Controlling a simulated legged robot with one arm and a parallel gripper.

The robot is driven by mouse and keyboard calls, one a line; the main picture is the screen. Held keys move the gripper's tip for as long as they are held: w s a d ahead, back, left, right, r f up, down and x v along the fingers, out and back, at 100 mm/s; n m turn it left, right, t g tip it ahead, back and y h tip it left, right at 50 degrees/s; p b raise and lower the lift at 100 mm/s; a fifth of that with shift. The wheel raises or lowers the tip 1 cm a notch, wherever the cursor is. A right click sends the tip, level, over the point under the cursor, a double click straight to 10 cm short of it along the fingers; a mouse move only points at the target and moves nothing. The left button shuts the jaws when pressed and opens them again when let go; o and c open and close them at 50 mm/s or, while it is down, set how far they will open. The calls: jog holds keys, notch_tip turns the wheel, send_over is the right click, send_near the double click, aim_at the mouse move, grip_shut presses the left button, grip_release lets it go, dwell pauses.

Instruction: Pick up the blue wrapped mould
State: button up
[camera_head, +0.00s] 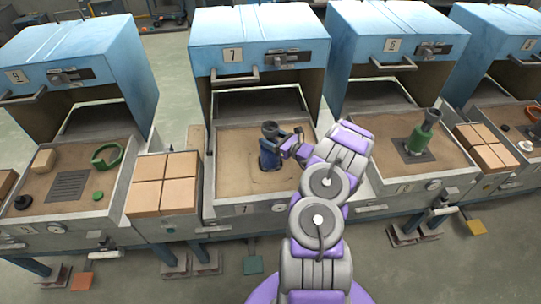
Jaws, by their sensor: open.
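The blue wrapped mould (268,155) stands upright in the sandy tray of the middle station, marked 7. It has a dark cup-shaped top. My gripper (284,149) is at the right side of the mould, at the upper part of its body, with its jaws open. The jaws are small in this view and partly overlap the mould, so I cannot tell whether they touch it or stand around it.
A blue hood (258,40) stands open above the tray. Stacked tan bricks (165,182) lie to the left. A green mould (420,135) stands in the right station.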

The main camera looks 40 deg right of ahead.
jog(key=shift+x, duration=1.15)
jog(key=shift+r, duration=0.1)
grip_shut()
